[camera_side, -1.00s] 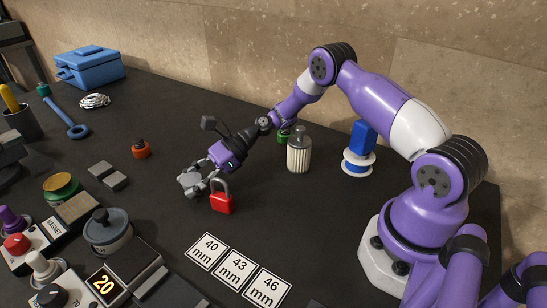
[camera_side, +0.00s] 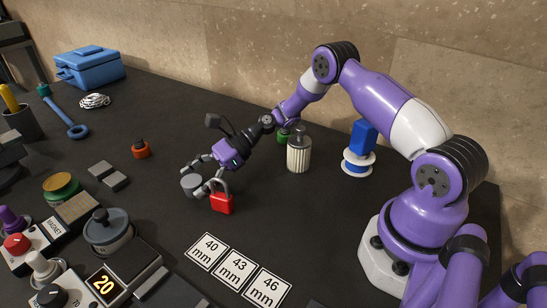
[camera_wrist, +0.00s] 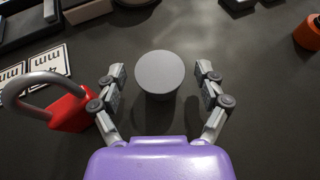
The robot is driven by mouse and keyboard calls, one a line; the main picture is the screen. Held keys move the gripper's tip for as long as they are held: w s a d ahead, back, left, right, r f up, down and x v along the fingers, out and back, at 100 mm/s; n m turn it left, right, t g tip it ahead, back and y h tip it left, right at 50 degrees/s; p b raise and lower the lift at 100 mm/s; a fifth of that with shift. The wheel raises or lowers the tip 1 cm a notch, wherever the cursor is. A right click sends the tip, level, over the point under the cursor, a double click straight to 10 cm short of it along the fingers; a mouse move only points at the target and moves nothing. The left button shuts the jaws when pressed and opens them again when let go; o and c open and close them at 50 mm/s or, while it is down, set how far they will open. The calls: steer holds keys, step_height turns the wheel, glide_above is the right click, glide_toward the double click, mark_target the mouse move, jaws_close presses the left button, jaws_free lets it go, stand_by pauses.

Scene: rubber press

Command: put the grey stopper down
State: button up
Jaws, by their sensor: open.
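The grey stopper (camera_side: 191,185) is a short grey cylinder that stands on the dark bench in the side view. In the wrist view the stopper (camera_wrist: 160,73) sits between the two fingers of my gripper (camera_wrist: 160,82), with a gap on each side. My gripper (camera_side: 198,177) is open and low over the bench in the side view, its fingers spread around and behind the stopper. The stopper's underside is hidden.
Number cards (camera_side: 236,268) lie in front. A ribbed canister (camera_side: 299,156) stands to the right. An orange knobbed piece (camera_side: 141,149) sits to the left.

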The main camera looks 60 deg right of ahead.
steer(key=v, duration=1)
steer(key=shift+s+d, duration=0.1)
steer(key=shift+s+d+r, duration=0.1)
steer(key=shift+d+r, duration=0.1)
steer(key=shift+a+r+n+h, duration=0.15)
steer(key=shift+r+n+h, duration=0.2)
steer(key=shift+n, duration=0.15)
steer(key=s+a+r+n+h, duration=0.4)
steer(key=s+r+n+h, duration=0.65)
steer(key=n, duration=0.65)
steer(key=s+d+r+n+h, duration=0.1)
steer(key=s+d+n, duration=0.1)
steer(key=s+n, duration=0.2)
steer(key=s, duration=0.3)
steer(key=shift+t, duration=0.3)
